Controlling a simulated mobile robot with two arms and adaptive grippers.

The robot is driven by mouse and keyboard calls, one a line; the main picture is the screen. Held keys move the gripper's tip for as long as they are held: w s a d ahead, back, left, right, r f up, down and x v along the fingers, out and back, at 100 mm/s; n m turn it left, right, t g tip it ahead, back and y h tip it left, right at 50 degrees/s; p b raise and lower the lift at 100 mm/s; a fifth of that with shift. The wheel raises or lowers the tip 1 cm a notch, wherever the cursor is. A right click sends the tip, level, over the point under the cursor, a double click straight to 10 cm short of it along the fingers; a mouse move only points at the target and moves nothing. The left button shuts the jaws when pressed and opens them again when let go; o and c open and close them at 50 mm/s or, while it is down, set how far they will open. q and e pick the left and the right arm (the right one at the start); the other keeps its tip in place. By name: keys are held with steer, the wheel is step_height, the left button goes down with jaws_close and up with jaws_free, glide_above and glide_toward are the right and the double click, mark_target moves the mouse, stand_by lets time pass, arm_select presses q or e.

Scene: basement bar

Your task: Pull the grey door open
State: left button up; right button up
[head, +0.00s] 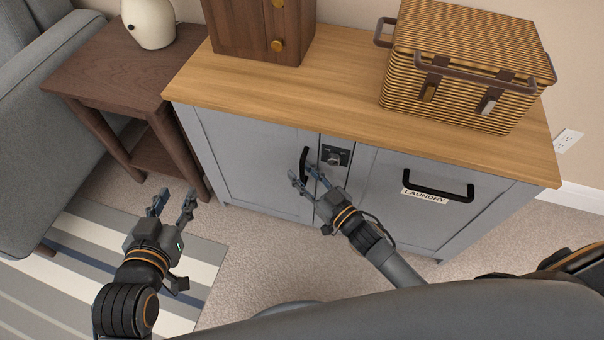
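The grey door (246,158) is the left front panel of a grey cabinet with a wooden top. It looks shut, flush with the cabinet front. Its black upright handle (304,161) is near the door's right edge. My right gripper (302,175) is at the lower end of this handle, with its fingers apart, one to each side of it in the picture. I cannot tell whether they touch the handle. My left gripper (173,200) is open and empty, over the floor to the left of the cabinet.
A lock panel (335,156) is right of the handle. A panel labelled LAUNDRY (425,196) has its own black handle. A wicker basket (465,65) and wooden box (262,27) stand on top.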

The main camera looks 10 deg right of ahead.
steer(key=shift+w+a, duration=0.15)
steer(key=shift+w, duration=0.15)
jaws_close()
